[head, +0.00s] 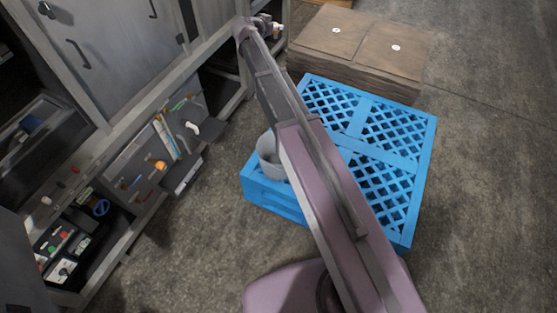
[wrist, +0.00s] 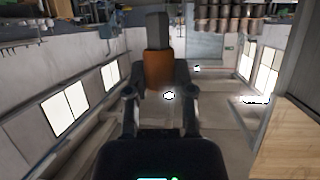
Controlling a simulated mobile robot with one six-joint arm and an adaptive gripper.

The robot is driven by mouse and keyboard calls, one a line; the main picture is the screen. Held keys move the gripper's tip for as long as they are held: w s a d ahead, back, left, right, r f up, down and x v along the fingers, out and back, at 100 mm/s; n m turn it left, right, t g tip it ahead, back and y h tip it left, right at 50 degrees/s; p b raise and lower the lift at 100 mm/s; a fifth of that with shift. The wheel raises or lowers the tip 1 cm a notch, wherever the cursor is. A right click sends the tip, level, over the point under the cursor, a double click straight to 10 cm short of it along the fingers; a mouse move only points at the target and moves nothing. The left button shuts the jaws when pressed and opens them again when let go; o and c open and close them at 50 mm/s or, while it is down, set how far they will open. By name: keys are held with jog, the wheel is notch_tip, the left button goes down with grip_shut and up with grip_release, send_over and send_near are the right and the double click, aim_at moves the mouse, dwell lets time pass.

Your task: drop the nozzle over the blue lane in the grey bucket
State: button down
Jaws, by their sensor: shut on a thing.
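In the wrist view my gripper (wrist: 157,78) is shut on the nozzle (wrist: 157,66), which has a dark grey upper part and an orange-brown lower part. It stands between the two dark fingers. In the head view my gripper (head: 270,27) is at the far end of my arm, near the top; the nozzle is too small there to make out clearly. The grey bucket (head: 267,154) stands on the near left part of the blue pallet (head: 421,165), partly hidden by my arm. My gripper is well beyond and apart from the bucket.
A stack of brown wooden boards (head: 345,45) lies behind the pallet. Grey cabinets (head: 110,45) with open drawers of tools (head: 155,165) stand on the left. Concrete floor (head: 490,180) is clear on the right. My arm crosses above the pallet.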

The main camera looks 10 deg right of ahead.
jog(key=s+f+b, duration=0.3)
jog(key=f+b, duration=1.2)
jog(key=s+f+b, duration=0.3)
jog(key=f+b, duration=1.3)
jog(key=s+f+m+g+b, duration=0.1)
jog(key=s+f+b, duration=0.3)
jog(key=f+b, duration=1.1)
jog(key=shift+d+f+h+b, duration=0.3)
jog(key=shift+f+h, duration=0.05)
jog(key=shift+h, duration=0.05)
jog(key=shift+s, duration=0.1)
jog(key=shift+f, duration=0.1)
jog(key=shift+f+b, duration=2.9)
jog(key=shift+b, duration=0.05)
jog(key=shift+c, duration=2)
grip_release()
